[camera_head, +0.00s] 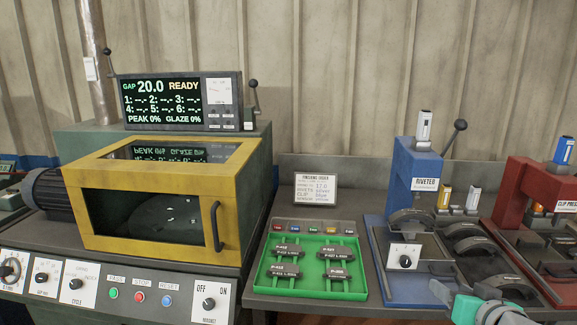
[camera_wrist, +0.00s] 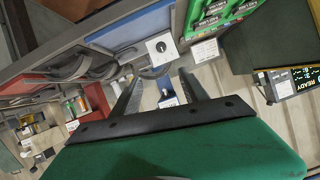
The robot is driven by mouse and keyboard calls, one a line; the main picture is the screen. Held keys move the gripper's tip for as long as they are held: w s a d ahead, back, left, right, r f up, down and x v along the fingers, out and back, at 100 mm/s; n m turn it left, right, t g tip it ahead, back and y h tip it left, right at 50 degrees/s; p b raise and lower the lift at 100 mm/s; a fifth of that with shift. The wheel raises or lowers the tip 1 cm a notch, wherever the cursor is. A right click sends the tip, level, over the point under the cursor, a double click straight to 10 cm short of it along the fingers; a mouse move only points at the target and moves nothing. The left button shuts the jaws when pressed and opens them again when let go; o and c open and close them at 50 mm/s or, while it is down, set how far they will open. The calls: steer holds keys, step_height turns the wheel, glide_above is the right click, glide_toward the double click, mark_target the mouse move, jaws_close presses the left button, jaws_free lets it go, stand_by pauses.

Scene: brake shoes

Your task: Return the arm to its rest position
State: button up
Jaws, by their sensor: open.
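My gripper (camera_wrist: 158,76) shows in the wrist view, with its two dark fingers spread apart and nothing held between them. The bench and its machines lie beyond the fingertips, apart from them. In the head view a teal and grey part of my arm (camera_head: 485,309) shows at the bottom right, in front of the bench edge near the blue and red presses.
A yellow-framed machine (camera_head: 150,246) with a closed door stands left. A green tray (camera_head: 310,290) holds several dark pads. The blue riveter (camera_head: 403,180) and red clip press (camera_head: 525,185) stand right, with curved brake shoes (camera_head: 468,231) between them.

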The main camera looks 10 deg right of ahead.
steer(key=w+a+f+n+g+y, duration=0.1)
steer(key=a+f+g+y, duration=0.15)
steer(key=a+f, duration=0.4)
steer(key=w+a+f+n+g+y, duration=0.1)
steer(key=w+a+f+n+g, duration=0.15)
steer(key=a, duration=0.65)
steer(key=s+a+f+n+g, duration=0.2)
steer(key=s+a+f+g, duration=0.45)
steer(key=s+a, duration=0.45)
step_height(320, 180, up, 8)
steer(key=w+t+p, duration=0.1)
steer(key=w+p, duration=0.1)
steer(key=p, duration=0.3)
steer(key=shift+w+a+m+t+h+p, duration=0.3)
steer(key=shift+w+a+m+t+h, duration=0.05)
steer(key=shift+a, duration=0.05)
steer(key=shift+r, duration=0.1)
